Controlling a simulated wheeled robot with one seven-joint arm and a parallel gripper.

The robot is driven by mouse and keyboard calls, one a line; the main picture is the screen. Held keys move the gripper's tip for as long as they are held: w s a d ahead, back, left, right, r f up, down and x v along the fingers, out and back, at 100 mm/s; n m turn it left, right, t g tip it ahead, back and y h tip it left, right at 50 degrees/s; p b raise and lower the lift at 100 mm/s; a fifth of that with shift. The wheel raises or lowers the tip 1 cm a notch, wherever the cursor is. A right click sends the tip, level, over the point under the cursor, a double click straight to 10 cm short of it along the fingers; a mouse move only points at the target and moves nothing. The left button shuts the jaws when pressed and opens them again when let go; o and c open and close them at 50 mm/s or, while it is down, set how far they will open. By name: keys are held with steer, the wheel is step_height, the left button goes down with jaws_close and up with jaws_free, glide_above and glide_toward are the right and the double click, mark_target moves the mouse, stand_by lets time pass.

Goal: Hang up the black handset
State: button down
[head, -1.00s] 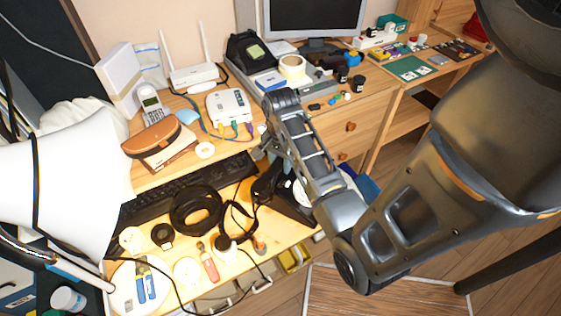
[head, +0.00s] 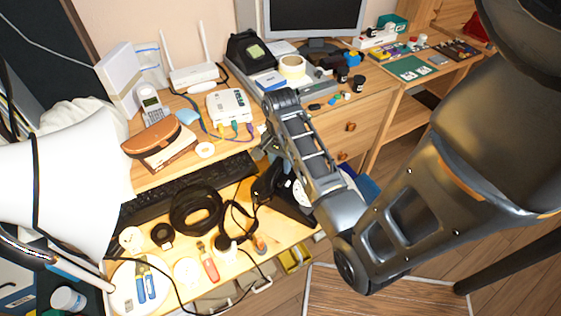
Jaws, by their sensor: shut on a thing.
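A black dial phone (head: 291,204) stands at the right edge of the desk, partly hidden behind my forearm. Its pale dial shows beside the arm. The black handset (head: 266,183) shows as a dark shape at the phone's left side, below my gripper (head: 268,152). My gripper points down over it and is shut on the handset. The fingertips are small and mostly hidden by my arm, so the exact grip is unclear. I cannot tell whether the handset touches the phone's cradle.
A white router (head: 230,105) and a cordless phone (head: 151,103) stand behind. A white lamp (head: 60,195) fills the left. Floor is open at lower right.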

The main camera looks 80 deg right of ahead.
steer(key=shift+f+b, duration=0.5)
steer(key=shift+f, duration=0.55)
steer(key=c, duration=0.6)
jaws_free()
step_height(320, 180, up, 8)
steer(key=shift+f, duration=0.1)
stand_by(0.4)
stand_by(0.5)
